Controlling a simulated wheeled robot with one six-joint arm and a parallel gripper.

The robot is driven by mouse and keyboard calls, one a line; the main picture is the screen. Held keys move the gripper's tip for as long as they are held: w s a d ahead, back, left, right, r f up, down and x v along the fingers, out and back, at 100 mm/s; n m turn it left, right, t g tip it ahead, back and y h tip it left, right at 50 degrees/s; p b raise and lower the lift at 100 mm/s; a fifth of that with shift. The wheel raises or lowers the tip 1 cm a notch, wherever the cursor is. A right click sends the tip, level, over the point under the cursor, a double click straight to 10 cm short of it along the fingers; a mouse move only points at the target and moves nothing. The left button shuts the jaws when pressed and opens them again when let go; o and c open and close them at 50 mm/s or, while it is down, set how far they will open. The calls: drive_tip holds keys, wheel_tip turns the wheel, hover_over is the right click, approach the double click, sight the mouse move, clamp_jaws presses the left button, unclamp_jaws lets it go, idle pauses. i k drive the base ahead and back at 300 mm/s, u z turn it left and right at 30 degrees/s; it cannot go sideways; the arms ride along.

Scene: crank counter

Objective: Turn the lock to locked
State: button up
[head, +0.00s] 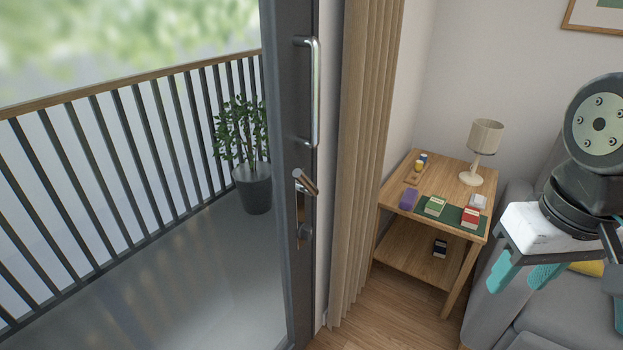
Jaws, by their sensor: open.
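The lock sits on the dark frame of the glass door (295,90), below a long upright pull handle (315,92). Its metal lever (306,182) is tilted, running from upper left to lower right. A narrow metal plate (301,213) lies below the lever, with a small round cylinder (306,233) near its lower end. No locked or unlocked marking is readable. My gripper (545,275), with teal fingertips, is at the right edge, well away from the lock. It is open and appears empty; part of it is cut off by the frame.
A beige curtain (364,160) hangs just right of the door. A wooden side table (447,180) with a lamp (482,150) and small boxes stands further right, beside a grey sofa (508,195). A balcony railing (110,125) and potted plant (250,150) show beyond the glass.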

sight(305, 232)
drive_tip(key=u, duration=0.85)
drive_tip(key=k, duration=0.5)
drive_tip(key=u, duration=1.1)
drive_tip(key=i, duration=0.65)
drive_tip(key=z, duration=0.75)
drive_tip(key=i, duration=0.55)
drive_tip(key=z, duration=0.6)
